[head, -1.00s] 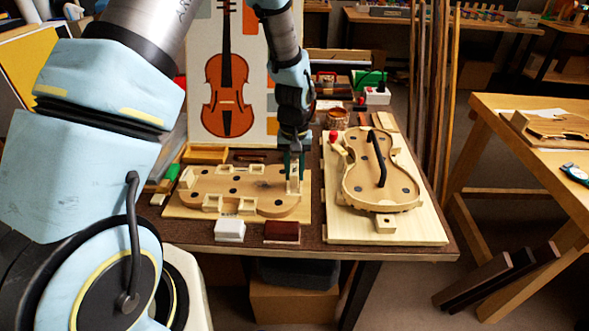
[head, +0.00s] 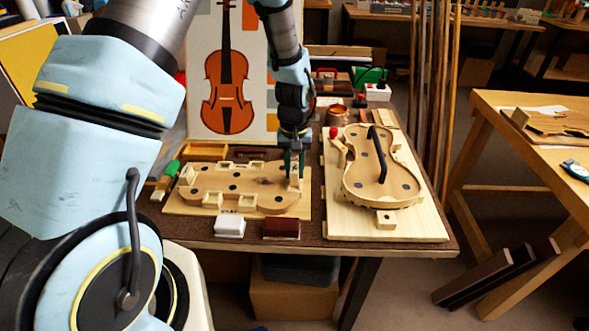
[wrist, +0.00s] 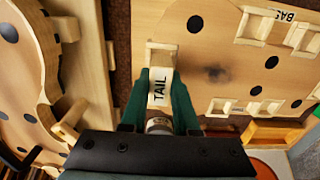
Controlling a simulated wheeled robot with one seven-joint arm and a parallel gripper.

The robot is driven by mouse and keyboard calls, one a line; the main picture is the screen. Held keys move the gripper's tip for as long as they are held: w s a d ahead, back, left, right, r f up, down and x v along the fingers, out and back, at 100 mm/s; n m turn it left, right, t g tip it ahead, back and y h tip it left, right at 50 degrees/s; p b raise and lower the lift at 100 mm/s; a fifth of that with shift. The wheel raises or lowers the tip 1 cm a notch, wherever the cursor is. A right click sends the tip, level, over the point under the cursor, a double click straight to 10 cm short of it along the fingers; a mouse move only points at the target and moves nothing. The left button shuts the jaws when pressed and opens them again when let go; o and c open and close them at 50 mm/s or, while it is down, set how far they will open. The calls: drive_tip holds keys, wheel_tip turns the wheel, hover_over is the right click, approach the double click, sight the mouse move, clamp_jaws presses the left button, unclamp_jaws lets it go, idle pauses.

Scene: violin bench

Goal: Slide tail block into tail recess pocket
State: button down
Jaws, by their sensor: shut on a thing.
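The tail block (wrist: 160,92) is a pale wooden piece labelled TAIL, held between the green fingers of my gripper (wrist: 165,85) in the wrist view. In the head view my gripper (head: 292,165) points down at the right end of the left violin form (head: 240,185), with the block (head: 295,185) below the fingertips. The form also shows in the wrist view (wrist: 215,55), with a blank end beside the block.
A second board (head: 340,225) with a violin body (head: 365,185) and a black bar lies to the right. A white box (head: 229,227) and a dark red block (head: 281,229) stand at the front table edge. A violin picture panel (head: 200,110) stands behind.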

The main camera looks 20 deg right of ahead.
sight(295, 168)
drive_tip(key=shift+f+b, duration=0.75)
drive_tip(key=shift+f, duration=0.4)
idle(0.6)
drive_tip(key=c, duration=0.6)
unclamp_jaws()
wheel_tip(295, 168, up, 11)
drive_tip(key=shift+f+b, duration=0.1)
drive_tip(key=shift+b, duration=0.95)
